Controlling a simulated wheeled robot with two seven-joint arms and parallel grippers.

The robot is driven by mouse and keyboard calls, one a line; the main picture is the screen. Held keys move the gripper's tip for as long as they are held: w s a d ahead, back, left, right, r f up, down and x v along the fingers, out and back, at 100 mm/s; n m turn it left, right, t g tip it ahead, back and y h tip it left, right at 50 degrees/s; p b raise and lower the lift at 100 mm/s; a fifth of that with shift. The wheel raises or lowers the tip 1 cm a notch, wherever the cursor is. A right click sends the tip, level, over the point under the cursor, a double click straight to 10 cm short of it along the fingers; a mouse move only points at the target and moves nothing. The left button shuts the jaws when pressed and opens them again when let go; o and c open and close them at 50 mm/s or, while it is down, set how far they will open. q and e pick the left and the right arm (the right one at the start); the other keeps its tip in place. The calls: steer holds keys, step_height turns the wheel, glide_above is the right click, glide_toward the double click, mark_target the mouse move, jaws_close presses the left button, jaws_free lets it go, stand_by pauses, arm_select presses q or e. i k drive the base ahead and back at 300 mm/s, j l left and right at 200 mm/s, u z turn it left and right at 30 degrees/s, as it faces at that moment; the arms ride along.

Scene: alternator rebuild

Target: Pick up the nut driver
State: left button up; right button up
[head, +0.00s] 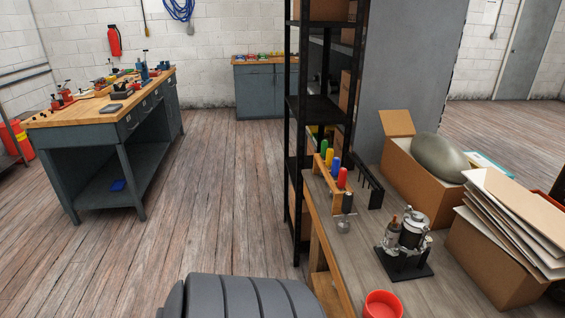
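A wooden rack (319,168) stands on the near edge of the workbench at right. It holds upright tools with a green or yellow handle (329,158), a blue handle (337,164) and a red handle (342,178). These look like drivers, but I cannot tell which is the nut driver. Their shafts and tips are hidden. Neither of my grippers shows in the head view.
The workbench (352,262) also holds an alternator-like assembly (411,232) on a black stand, a red bowl (382,304) and cardboard boxes (424,186). A black shelf post (304,110) rises beside the rack. Open wooden floor (215,190) lies left of the bench.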

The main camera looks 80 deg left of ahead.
mark_target(344, 172)
steer(key=u, duration=2.15)
